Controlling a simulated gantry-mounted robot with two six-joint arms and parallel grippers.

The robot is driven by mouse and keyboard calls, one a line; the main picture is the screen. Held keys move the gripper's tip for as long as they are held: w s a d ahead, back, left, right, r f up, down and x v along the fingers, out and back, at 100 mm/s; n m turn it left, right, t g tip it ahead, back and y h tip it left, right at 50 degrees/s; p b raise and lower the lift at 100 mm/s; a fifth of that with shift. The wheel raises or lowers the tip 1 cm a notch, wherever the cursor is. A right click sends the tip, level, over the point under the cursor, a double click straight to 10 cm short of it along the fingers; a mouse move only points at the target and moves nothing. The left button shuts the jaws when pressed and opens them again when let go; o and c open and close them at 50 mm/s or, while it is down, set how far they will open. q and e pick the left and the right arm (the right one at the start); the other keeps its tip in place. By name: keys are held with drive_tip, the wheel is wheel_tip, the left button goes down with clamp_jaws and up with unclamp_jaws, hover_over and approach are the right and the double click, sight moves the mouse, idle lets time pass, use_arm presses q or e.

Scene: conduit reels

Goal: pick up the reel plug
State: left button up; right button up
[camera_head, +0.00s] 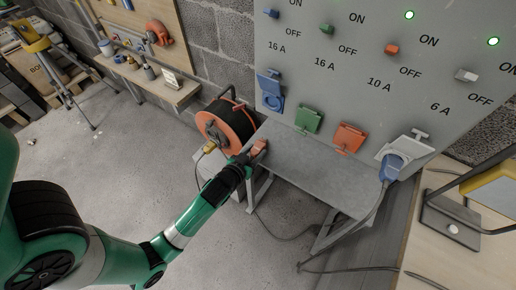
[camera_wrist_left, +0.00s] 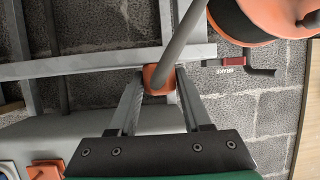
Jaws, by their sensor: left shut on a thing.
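The reel plug (camera_head: 259,146) is orange and sits at the tip of my left gripper (camera_head: 251,157), over the left end of the grey shelf. In the left wrist view the orange plug (camera_wrist_left: 158,80) is between the two fingers of my left gripper (camera_wrist_left: 160,85), which are shut on it. A thick grey cable (camera_wrist_left: 182,40) runs up from it. The orange and black cable reel (camera_head: 228,122) stands just behind and left of the gripper; part of it also shows in the wrist view (camera_wrist_left: 262,14). My right gripper is in neither view.
A grey panel (camera_head: 340,90) carries switches and blue (camera_head: 270,95), green (camera_head: 308,120) and orange (camera_head: 348,138) socket covers. A blue plug (camera_head: 393,168) is at the white socket (camera_head: 408,146). The grey shelf (camera_head: 315,168) below is mostly clear. A lamp (camera_head: 455,215) stands right.

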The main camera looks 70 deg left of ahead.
sight(255, 151)
use_arm(q)
clamp_jaws()
drive_tip(key=shift+r, duration=0.25)
wheel_tip(255, 151, up, 4)
drive_tip(key=p, duration=0.3)
drive_tip(key=shift+f+p, duration=0.1)
drive_tip(key=shift+p, duration=0.25)
drive_tip(key=r+p+v, duration=0.1)
drive_tip(key=p+v, duration=0.1)
drive_tip(key=v, duration=0.6)
drive_tip(key=a+r+p+v, duration=0.1)
drive_tip(key=p+v, duration=0.2)
drive_tip(key=v, duration=0.5)
drive_tip(key=shift+w+r, duration=0.2)
drive_tip(key=shift+r, duration=0.25)
drive_tip(key=shift+d, duration=0.15)
